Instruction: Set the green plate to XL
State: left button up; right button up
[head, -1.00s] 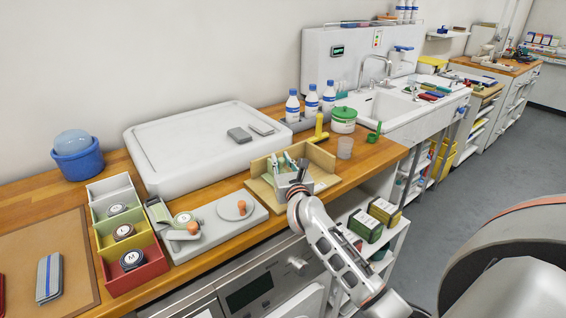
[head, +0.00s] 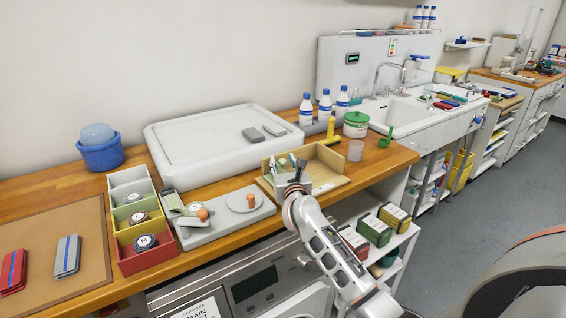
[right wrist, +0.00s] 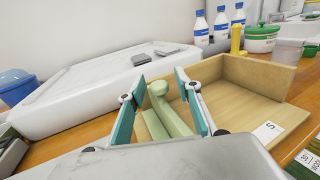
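The green plate (right wrist: 170,115) is pale green with a rounded knob on top. It stands in the left part of a wooden tray (right wrist: 232,100); a white label reading S is on the tray's front right. In the head view the tray (head: 330,183) sits at the counter's front edge, and the plate is too small to make out clearly. My right gripper (right wrist: 161,80) is open, its teal fingers on either side of the plate's knob, with gaps visible. It also shows over the tray in the head view (head: 287,163). No XL mark is readable. My left gripper is not in view.
A large white tray (head: 215,145) lies behind. A grey board (head: 222,220) with orange-knobbed pieces and stacked coloured bins (head: 140,262) stand left. A yellow tool (head: 330,128), a clear cup (head: 356,150) and a green-lidded tub (head: 356,124) stand right, near the bottles (head: 325,105).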

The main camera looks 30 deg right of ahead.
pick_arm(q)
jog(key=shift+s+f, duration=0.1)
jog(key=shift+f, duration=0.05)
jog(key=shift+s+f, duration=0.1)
pick_arm(e)
jog(key=v, duration=1.2)
jog(key=shift+r, duration=0.1)
